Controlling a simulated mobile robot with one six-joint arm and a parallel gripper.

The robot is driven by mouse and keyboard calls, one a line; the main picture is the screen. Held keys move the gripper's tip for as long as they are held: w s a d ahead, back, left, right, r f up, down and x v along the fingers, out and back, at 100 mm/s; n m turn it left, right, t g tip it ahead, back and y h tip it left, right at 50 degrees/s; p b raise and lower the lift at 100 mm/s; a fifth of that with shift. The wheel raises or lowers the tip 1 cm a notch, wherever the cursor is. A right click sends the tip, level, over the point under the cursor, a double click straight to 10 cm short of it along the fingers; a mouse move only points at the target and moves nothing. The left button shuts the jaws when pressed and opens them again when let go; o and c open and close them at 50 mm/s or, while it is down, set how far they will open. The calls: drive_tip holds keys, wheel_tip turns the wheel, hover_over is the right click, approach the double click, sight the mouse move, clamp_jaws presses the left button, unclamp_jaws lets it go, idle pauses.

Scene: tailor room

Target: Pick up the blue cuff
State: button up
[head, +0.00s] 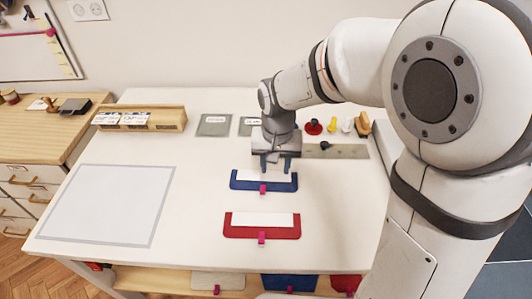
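The blue cuff (248,186) lies flat on the white table, with a white strip along its upper part and a small pink tab at its front edge. My gripper (276,168) points down over the back right part of the blue cuff. Its two fingers are apart, and I see nothing held between them. I cannot tell whether the fingertips touch the cuff. The gripper hides a part of the cuff's back edge.
A red cuff (280,232) lies in front of the blue one. A pale grey mat (107,206) covers the table's left side. A wooden box (170,118), grey labelled squares (214,126) and small coloured pieces (331,124) stand along the back.

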sight(263, 191)
drive_tip(key=a, duration=0.1)
drive_tip(key=a+f, duration=0.2)
drive_tip(key=shift+w, duration=0.25)
drive_tip(key=shift+a+f, duration=0.2)
drive_tip(key=shift+f, duration=0.1)
drive_tip(key=f, duration=0.4)
drive_tip(key=s+f+p, duration=0.1)
drive_tip(key=f, duration=0.1)
drive_tip(key=shift+d+f, duration=0.1)
drive_tip(key=shift+f, duration=0.55)
drive_tip(key=shift+c, duration=0.4)
clamp_jaws()
